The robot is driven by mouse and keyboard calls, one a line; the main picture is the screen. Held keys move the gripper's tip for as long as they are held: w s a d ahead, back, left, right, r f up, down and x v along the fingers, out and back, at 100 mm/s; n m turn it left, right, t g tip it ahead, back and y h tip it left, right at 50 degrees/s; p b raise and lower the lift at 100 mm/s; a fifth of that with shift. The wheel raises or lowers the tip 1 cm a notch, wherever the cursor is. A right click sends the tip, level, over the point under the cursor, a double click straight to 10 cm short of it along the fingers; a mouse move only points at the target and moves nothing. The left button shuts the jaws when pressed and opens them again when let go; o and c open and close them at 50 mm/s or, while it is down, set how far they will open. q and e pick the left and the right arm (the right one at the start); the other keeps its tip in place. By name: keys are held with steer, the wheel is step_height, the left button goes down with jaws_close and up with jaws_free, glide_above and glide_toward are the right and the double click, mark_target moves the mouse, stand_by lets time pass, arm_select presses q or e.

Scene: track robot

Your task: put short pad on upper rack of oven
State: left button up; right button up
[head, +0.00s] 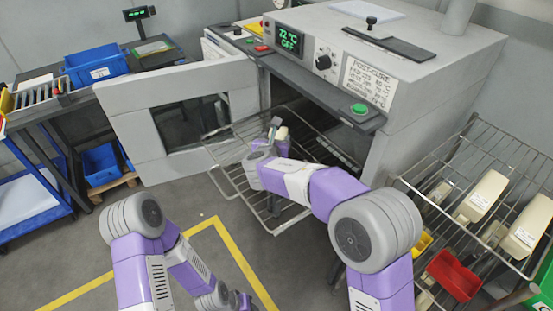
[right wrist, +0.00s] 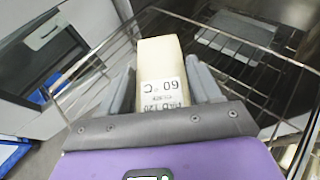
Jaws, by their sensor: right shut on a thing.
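My right gripper (head: 277,128) is shut on a cream pad, which shows in the right wrist view (right wrist: 161,60) between the two fingers with a "PAD 120", "60 °C" label. In the head view only a small part of the pad (head: 283,132) shows past the gripper. The grey oven (head: 425,87) has its door (head: 180,108) swung open to the left. A wire rack (head: 223,142) extends out of the oven mouth, with more wire below it. The gripper and pad are over the rack; I cannot tell whether the pad touches it. My left gripper (head: 230,299) is low at the bottom edge, its fingers unclear.
The oven's control ledge (head: 315,75) overhangs the opening. A bench with a blue bin (head: 95,65) stands at left. Yellow-lined floor (head: 120,265) is open in front.

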steer(key=shift+f+b, duration=1.05)
steer(key=shift+f, duration=2)
steer(key=shift+f, duration=0.15)
steer(key=o, duration=1.1)
steer(key=shift+c, duration=0.2)
steer(key=p+v, duration=0.1)
steer(key=v, duration=1.1)
steer(key=shift+p, duration=0.3)
